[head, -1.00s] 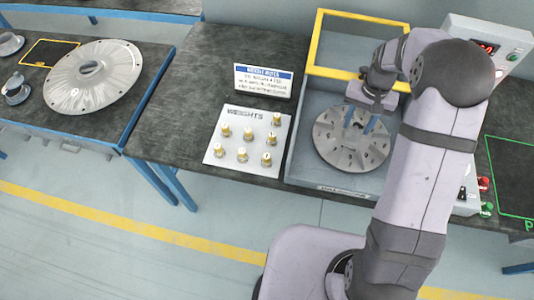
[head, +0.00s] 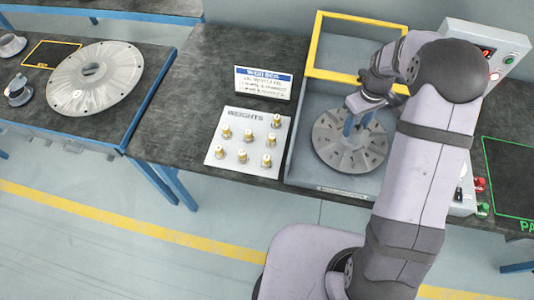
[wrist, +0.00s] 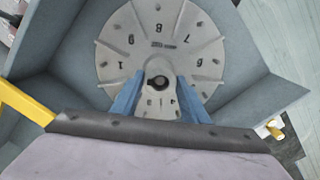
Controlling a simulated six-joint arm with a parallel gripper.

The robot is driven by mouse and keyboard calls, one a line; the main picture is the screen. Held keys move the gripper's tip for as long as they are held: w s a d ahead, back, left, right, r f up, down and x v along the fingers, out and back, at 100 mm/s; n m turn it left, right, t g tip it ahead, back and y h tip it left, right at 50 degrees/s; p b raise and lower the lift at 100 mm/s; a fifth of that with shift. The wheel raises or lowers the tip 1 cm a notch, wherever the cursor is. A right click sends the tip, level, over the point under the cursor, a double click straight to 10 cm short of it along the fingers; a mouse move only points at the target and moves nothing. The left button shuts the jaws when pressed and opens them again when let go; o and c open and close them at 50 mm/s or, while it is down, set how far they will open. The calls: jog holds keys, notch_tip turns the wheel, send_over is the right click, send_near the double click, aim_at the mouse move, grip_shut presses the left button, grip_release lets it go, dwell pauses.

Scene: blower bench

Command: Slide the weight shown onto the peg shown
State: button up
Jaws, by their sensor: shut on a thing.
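The grey round rotor (head: 330,150) lies flat in the grey box; in the wrist view (wrist: 118,45) its face carries numbers in a ring. My gripper (head: 358,124) reaches down over its middle. I cannot make out a marked peg or weight. My fingers hide part of the rotor.
A yellow frame (head: 317,40) rises behind the box (head: 300,150). A small sign (head: 263,82) stands behind the board. A control box with a red display (head: 487,52) stands at the back right. A large silver disc (head: 95,78) lies on the left bench.

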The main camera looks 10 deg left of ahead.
jog(key=n, duration=0.4)
jog(key=shift+r+n+p, duration=0.1)
jog(key=shift+n+p, duration=0.25)
jog(key=shift+n, duration=0.05)
jog(key=n, duration=0.3)
jog(key=n+p, duration=0.1)
jog(key=n, duration=0.7)
jog(key=o, duration=0.6)
jog(key=shift+o, duration=0.2)
